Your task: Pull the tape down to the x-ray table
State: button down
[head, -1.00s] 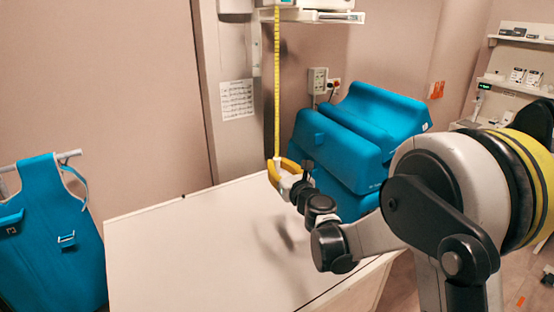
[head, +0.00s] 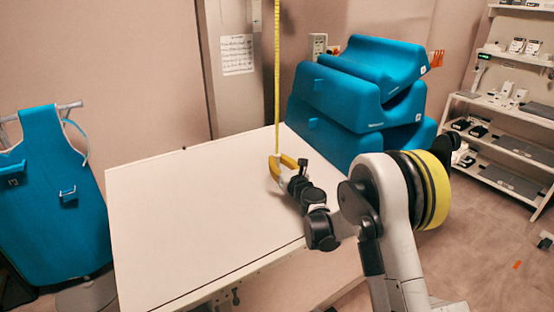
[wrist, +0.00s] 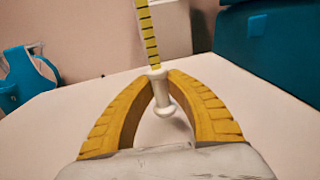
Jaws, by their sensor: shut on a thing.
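The yellow tape (head: 277,80) hangs as a straight vertical strip from above the top of the head view. It ends in a small white pull (wrist: 160,92). My gripper (head: 277,162) has yellow fingers and is shut on the pull at the tape's lower end. In the wrist view the tape (wrist: 148,38) rises from between the fingertips. The white x-ray table (head: 190,220) lies below, and my gripper is over its far right part. I cannot tell exactly how much space is left between the pull and the tabletop.
Blue foam cushions (head: 340,98) are stacked behind the table at the right. A blue apron (head: 50,200) hangs on a stand at the left. A shelf unit (head: 510,110) stands at the far right. Most of the tabletop is clear.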

jog(key=c, duration=1.4)
grip_release()
jog(key=shift+o, duration=0.2)
jog(key=shift+d, duration=0.1)
jog(key=v, duration=1.2)
